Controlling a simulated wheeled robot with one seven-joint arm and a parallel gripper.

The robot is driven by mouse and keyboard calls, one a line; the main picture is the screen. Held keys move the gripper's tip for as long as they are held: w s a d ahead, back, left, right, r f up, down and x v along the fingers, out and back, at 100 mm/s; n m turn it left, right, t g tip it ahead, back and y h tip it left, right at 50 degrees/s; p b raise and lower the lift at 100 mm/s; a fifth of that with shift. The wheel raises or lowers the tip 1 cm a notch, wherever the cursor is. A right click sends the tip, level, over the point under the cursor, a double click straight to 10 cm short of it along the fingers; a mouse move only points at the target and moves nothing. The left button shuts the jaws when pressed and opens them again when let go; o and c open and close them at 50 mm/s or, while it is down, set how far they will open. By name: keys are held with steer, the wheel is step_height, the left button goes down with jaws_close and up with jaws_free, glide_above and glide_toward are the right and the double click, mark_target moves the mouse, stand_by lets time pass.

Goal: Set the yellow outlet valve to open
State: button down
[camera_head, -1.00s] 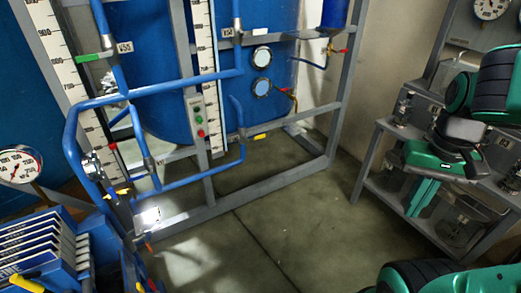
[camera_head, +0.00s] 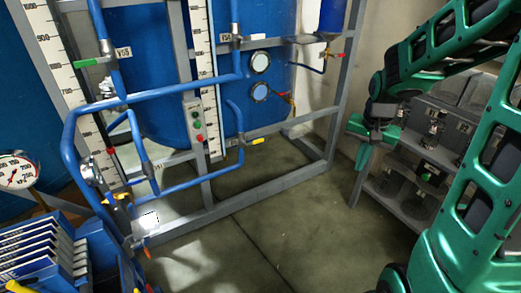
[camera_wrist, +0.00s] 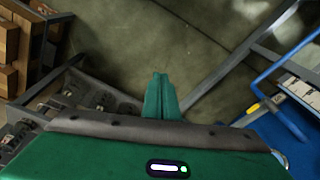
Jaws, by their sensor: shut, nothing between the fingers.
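A small yellow valve handle (camera_head: 258,141) is on the low blue pipe at the right of the blue tank frame. A yellow handle also shows in the wrist view (camera_wrist: 253,108), at the right by a blue pipe. Another yellow handle (camera_head: 121,200) is low on the left pipework. I cannot tell which one is the outlet valve. My gripper (camera_head: 363,156) is shut and empty, pointing down in front of the grey rack, well right of the pipework. In the wrist view its closed fingers (camera_wrist: 162,97) point at bare floor and touch nothing.
A grey rack (camera_head: 357,181) with metal boxes stands at the right, behind my arm. The tank's grey frame (camera_head: 262,187) borders the open floor (camera_head: 275,230). A pressure gauge (camera_head: 17,172) and blue panels are at the left. A red-handled valve (camera_head: 340,56) is higher up.

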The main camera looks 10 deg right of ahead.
steer(key=w+a+f+m+t+y, duration=0.1)
steer(key=w+a+f, duration=0.2)
steer(key=w+f, duration=0.35)
steer(key=w+a+f+m+t+y, duration=0.1)
steer(key=w+a+f+m, duration=0.2)
steer(key=w, duration=0.7)
steer(key=m+t+y, duration=0.3)
steer(key=m+t, duration=0.7)
steer(key=m, duration=0.9)
glide_toward(255, 142)
steer(key=w+f, duration=0.8)
steer(key=f, duration=0.2)
steer(key=shift+s+d+r, duration=0.1)
steer(key=shift+r, duration=1)
steer(key=shift+s+d+r, duration=0.1)
steer(key=shift+s+r, duration=0.05)
steer(key=shift+r, duration=0.95)
steer(key=shift+d, duration=0.15)
steer(key=shift+r, duration=0.1)
